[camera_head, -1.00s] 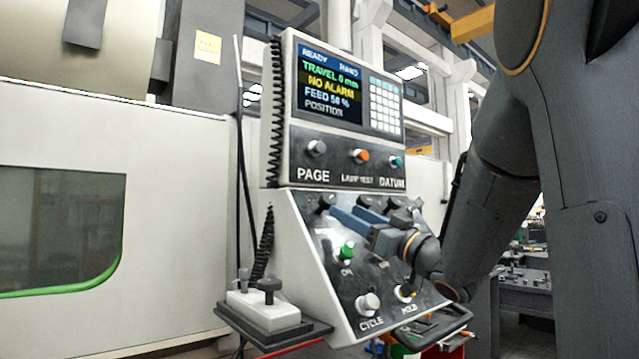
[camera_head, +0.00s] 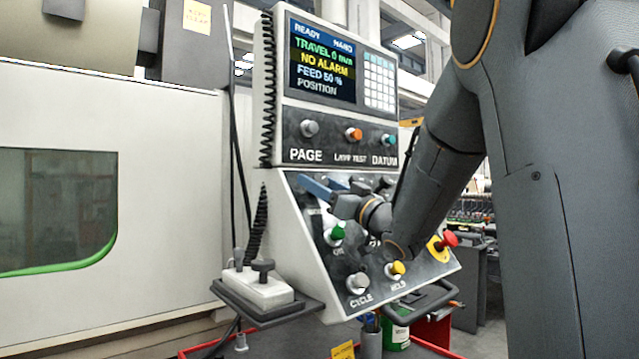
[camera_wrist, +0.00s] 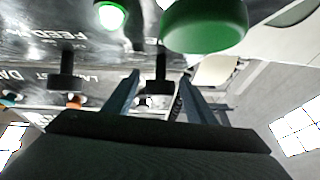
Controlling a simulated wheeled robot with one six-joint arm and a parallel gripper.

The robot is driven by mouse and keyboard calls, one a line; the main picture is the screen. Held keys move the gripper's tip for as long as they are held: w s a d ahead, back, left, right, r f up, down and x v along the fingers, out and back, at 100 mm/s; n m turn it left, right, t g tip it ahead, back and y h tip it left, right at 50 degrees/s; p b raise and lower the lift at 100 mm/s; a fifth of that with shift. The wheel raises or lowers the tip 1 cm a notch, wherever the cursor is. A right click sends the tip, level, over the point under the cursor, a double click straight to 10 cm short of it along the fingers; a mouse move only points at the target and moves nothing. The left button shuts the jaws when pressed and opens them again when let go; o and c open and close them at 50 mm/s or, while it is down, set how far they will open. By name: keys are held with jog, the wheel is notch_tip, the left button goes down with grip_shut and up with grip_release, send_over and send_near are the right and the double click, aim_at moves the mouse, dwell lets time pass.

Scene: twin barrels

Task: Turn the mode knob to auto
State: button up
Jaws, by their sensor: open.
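The sloped lower control panel (camera_head: 300,225) holds the knobs and buttons. My gripper (camera_head: 308,184) is at this panel's upper left, with its blue fingers pointing left. In the wrist view my gripper (camera_wrist: 160,75) is open, with its two fingers apart. A black knob (camera_wrist: 158,70) shows between the fingertips, seemingly the mode knob; its label is hidden and I cannot tell if the fingers touch it. In the head view my gripper hides the knob area. Another black knob (camera_wrist: 66,72) stands beside the FEED lettering. The screen (camera_head: 322,62) reads READY and HAND.
A green button (camera_head: 337,233) lies just below my gripper; it looms large in the wrist view (camera_wrist: 205,27). A grey CYCLE button (camera_head: 358,282), yellow HOLD button (camera_head: 397,268) and red mushroom button (camera_head: 448,240) sit lower. A side shelf (camera_head: 266,300) sticks out left.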

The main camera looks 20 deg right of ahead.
jog(key=c, duration=1)
jog(key=shift+n+g+y, duration=0.4)
jog(key=shift+n+y, duration=0.2)
jog(key=shift+y, duration=0.1)
jog(key=shift+d+n+g+y+b, duration=0.1)
jog(key=shift+n+g+y+b, duration=0.45)
jog(key=shift+n+y, duration=0.4)
jog(key=n+g+y, duration=0.3)
jog(key=n+g, duration=0.1)
jog(key=n, duration=0.2)
jog(key=shift+g+b, duration=0.25)
jog(key=shift+b, duration=0.15)
jog(key=n+g+y, duration=0.1)
jog(key=n+g, duration=0.4)
jog(key=shift+y, duration=0.35)
jog(key=shift+n+g, duration=1.65)
jog(key=shift+g, duration=0.05)
